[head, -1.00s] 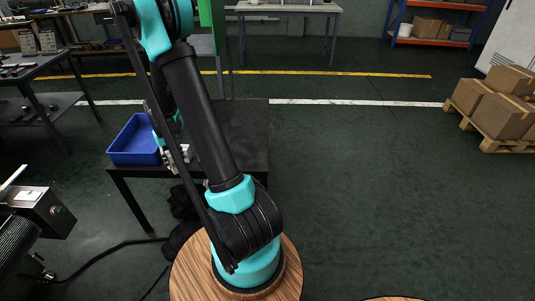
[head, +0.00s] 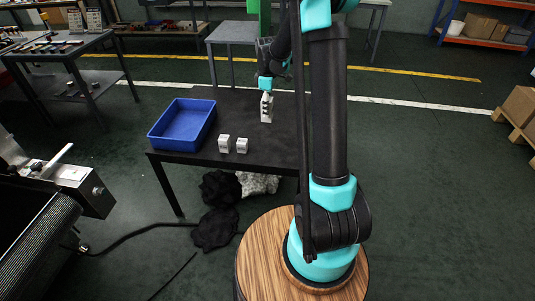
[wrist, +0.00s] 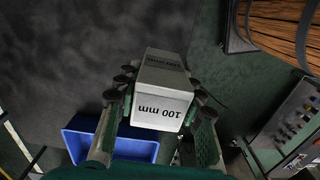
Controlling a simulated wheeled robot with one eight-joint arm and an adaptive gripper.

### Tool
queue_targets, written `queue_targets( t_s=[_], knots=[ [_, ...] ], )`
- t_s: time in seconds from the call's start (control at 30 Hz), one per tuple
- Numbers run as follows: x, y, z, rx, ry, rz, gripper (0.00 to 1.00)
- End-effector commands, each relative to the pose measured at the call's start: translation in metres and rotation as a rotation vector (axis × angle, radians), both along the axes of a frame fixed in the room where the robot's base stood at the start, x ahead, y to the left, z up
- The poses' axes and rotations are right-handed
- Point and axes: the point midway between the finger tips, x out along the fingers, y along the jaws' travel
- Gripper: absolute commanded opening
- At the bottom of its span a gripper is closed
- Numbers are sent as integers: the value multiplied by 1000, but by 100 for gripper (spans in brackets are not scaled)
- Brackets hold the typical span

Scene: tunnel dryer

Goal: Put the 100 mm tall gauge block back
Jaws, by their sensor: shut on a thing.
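The 100 mm gauge block (wrist: 163,88) is pale grey, with "100 mm" printed on its end face in the wrist view. My gripper (wrist: 160,92) is shut on it, with a finger on each side. In the head view my gripper (head: 266,98) holds the block (head: 266,116) upright at the black table (head: 270,150), right of the blue bin. I cannot tell whether its bottom touches the table. Two shorter pale blocks, one (head: 224,143) and another (head: 242,145), stand on the table nearer the front edge.
An open blue bin (head: 156,136) is at the table's left end; it also shows in the wrist view (wrist: 140,148). Dark cloth (head: 215,228) lies under the table. A conveyor machine (head: 85,185) is at left.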

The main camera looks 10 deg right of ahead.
Motion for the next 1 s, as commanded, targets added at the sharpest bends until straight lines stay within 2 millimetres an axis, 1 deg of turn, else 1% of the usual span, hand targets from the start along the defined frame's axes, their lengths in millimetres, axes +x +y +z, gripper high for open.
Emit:
queue_targets(
  t_s=[0.07, 0.17, 0.6, 0.7, 0.83, 1.0],
  knots=[
    [1, 1, 0, 0, 0, 30, 0],
    [1, 2, -12, 0, 0, 42, 0],
    [1, 1, -113, 0, 0, 40, 0],
    [1, 1, -133, 0, 0, 39, 0],
    [1, 1, -150, 0, 0, 39, 0],
    [1, 1, -160, 0, 0, 39, 0]
  ],
)
